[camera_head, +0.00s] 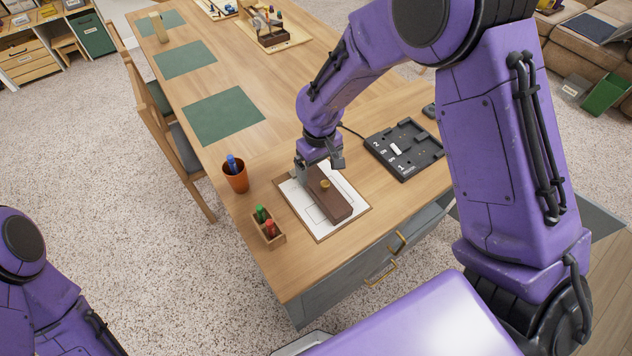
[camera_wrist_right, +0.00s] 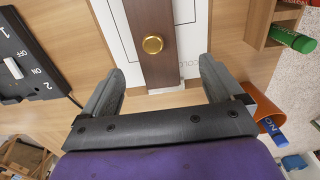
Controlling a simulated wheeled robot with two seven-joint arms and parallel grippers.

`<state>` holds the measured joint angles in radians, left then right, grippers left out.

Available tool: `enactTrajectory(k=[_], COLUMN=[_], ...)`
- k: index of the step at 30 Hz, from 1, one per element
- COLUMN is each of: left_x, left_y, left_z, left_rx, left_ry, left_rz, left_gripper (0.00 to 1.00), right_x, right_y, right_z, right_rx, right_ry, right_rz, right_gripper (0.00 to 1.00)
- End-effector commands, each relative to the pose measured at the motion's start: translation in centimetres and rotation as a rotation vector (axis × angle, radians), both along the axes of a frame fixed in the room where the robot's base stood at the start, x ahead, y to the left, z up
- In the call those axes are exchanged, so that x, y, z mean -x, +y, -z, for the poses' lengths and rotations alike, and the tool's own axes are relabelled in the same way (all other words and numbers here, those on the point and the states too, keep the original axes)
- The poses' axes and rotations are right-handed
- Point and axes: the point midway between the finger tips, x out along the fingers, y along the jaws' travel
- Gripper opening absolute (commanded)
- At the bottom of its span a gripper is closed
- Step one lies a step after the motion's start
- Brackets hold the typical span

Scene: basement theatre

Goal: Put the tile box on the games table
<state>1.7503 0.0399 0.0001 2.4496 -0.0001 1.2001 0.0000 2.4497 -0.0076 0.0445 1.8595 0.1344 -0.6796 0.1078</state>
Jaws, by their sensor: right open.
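The tile box is a long dark brown box with a round brass knob (camera_head: 335,201). It lies on a white sheet on a board at the near end of the wooden table. In the right wrist view the box (camera_wrist_right: 149,20) runs up between the fingers. My right gripper (camera_head: 320,167) is open at the far end of the box, one finger to each side with gaps. I cannot tell whether this table is the games table. My left gripper is out of view; only part of that arm shows.
A dark switch panel (camera_head: 404,149) lies right of the box. An orange cup (camera_head: 236,179) with a blue pen and a small wooden holder (camera_head: 269,236) with green and red pens stand to the left. Green mats (camera_head: 223,115) lie farther back. Chairs line the table's left side.

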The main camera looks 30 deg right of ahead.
Motion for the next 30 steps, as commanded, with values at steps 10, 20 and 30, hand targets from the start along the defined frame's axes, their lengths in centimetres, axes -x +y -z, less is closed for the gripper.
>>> enactTrajectory(k=[10,20,30], left_x=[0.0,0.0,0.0], left_y=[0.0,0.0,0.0], left_z=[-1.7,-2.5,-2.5], left_rx=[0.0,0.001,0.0], left_ry=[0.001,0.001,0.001], left_rz=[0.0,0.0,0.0], left_gripper=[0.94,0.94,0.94], right_x=[0.4,0.5,0.4], right_y=[-0.5,-0.5,-0.4], right_z=[5.2,9.0,9.0], right_rx=[0.001,0.001,0.0], right_ry=[0.011,0.005,0.005], right_rz=[0.004,0.0,0.0], right_gripper=[0.94,0.94,0.28])
